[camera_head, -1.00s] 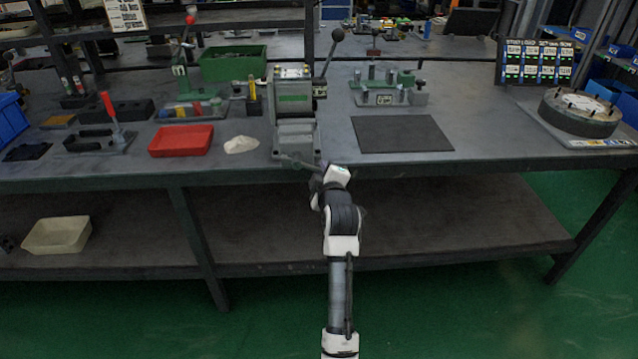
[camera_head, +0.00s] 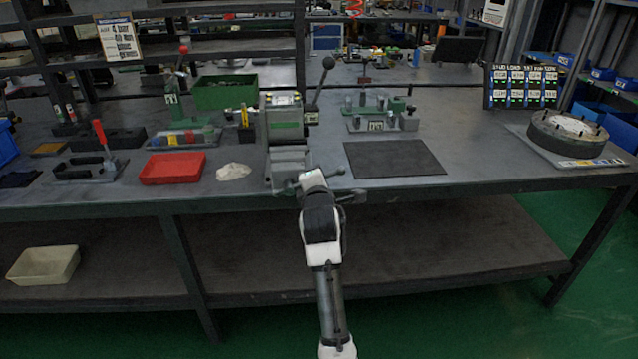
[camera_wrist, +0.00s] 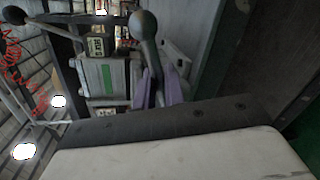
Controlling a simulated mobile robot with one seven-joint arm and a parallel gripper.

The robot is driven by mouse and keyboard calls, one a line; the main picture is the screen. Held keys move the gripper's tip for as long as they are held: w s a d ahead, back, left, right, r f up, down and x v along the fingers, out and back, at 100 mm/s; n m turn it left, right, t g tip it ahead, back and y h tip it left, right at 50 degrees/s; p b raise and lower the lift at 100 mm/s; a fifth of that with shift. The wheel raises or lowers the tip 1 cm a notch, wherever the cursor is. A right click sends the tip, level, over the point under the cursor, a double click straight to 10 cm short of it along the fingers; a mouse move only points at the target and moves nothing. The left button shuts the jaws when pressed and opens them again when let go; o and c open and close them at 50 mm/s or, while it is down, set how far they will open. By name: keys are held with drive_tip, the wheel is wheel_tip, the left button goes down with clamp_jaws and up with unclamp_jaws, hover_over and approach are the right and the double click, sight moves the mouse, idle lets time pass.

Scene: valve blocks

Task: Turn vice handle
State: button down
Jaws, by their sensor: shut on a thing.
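The grey vice (camera_head: 288,125) with a green label stands at the front edge of the bench; it also shows in the wrist view (camera_wrist: 108,75). Its handle bar is low on the front, with a dark end knob (camera_wrist: 143,25) large in the wrist view. My gripper (camera_wrist: 160,88) has its purple fingers on either side of the handle bar, just below that knob, and is shut on it. In the head view my wrist (camera_head: 313,182) covers the fingers and the middle of the handle. A separate lever (camera_head: 322,80) with a ball end rises from the vice's right side.
A black mat (camera_head: 395,158) lies right of the vice. A red tray (camera_head: 172,168) and a whitish cloth-like heap (camera_head: 233,171) lie left of it. A green fixture (camera_head: 380,112) stands behind the mat. The bench's front edge (camera_head: 420,188) is close to my arm.

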drive_tip(key=shift+a+r+n, duration=0.1)
drive_tip(key=shift+r+n, duration=0.25)
drive_tip(key=shift+n, duration=0.05)
drive_tip(key=c, duration=1.6)
unclamp_jaws()
drive_tip(key=shift+f, duration=0.1)
drive_tip(key=shift+s, duration=0.1)
drive_tip(key=b+v, duration=0.1)
drive_tip(key=v, duration=1.2)
drive_tip(key=shift+s+b, duration=0.3)
drive_tip(key=shift+b, duration=0.05)
